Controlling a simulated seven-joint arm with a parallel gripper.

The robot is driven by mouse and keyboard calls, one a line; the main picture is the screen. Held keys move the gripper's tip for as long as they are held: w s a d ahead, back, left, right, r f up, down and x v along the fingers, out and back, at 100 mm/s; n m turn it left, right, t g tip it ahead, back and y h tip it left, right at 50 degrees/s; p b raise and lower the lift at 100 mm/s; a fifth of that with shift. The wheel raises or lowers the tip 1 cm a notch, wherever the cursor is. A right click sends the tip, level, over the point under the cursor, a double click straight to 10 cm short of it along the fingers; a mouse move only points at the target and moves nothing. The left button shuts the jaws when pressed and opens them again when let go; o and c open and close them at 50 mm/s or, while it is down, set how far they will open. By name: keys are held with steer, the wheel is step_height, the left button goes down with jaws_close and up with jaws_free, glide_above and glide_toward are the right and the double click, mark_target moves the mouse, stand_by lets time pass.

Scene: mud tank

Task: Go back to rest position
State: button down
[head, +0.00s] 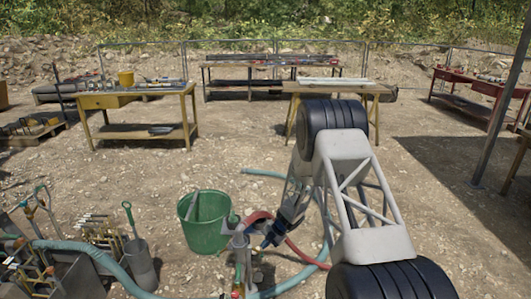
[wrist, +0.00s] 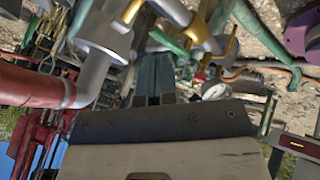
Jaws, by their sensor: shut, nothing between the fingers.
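My gripper (head: 266,244) is at the lower middle of the head view, low over the dirt ground, beside a grey pipe fitting (head: 239,242) with a red hose (head: 258,215). The fingers are shut with nothing between them. In the wrist view the closed fingers (wrist: 154,72) point up the picture, among pipes and valves. A silver pipe elbow (wrist: 103,38) and a red pipe (wrist: 30,85) are close on the left. I cannot tell whether the fingers touch any of the pipework.
A green bucket (head: 204,222) stands left of the gripper. A teal hose (head: 95,255) and several tools (head: 97,230) are at lower left. A pressure gauge (wrist: 215,90) is right of the fingers. A yellow table (head: 140,100) and other benches stand farther back, with open dirt between.

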steer(key=w+d+r+m+t+h, duration=0.1)
steer(key=d+r+m+t, duration=0.25)
steer(key=r, duration=0.85)
steer(key=w+d+r+m+t+h, duration=0.1)
steer(key=d+r+m+t, duration=0.2)
steer(key=r, duration=0.8)
steer(key=s+d+r+m+t+h, duration=0.25)
steer(key=s+d+r+m, duration=0.3)
steer(key=r, duration=0.35)
steer(key=s+d+r+m+t+h, duration=0.2)
steer(key=s+d+r+m+h, duration=0.15)
steer(key=s+r, duration=0.45)
steer(key=s+d+r+m+g+h, duration=0.1)
steer(key=s+d+r+m+g, duration=0.25)
steer(key=s, duration=0.65)
steer(key=s+d+r+m+h, duration=0.1)
steer(key=s+d+r+m, duration=0.2)
steer(key=s+r+m, duration=0.5)
steer(key=s+a+f+m+g+y, duration=0.1)
steer(key=s+g, duration=0.1)
steer(key=s, duration=1.1)
steer(key=s+a+f+m+g+y, duration=0.1)
steer(key=s+a+f, duration=0.1)
steer(key=s, duration=1.1)
steer(key=shift+s+a+f+g+y, duration=0.2)
steer(key=shift+s+f+g+y, duration=0.05)
steer(key=shift+f+g+y, duration=0.1)
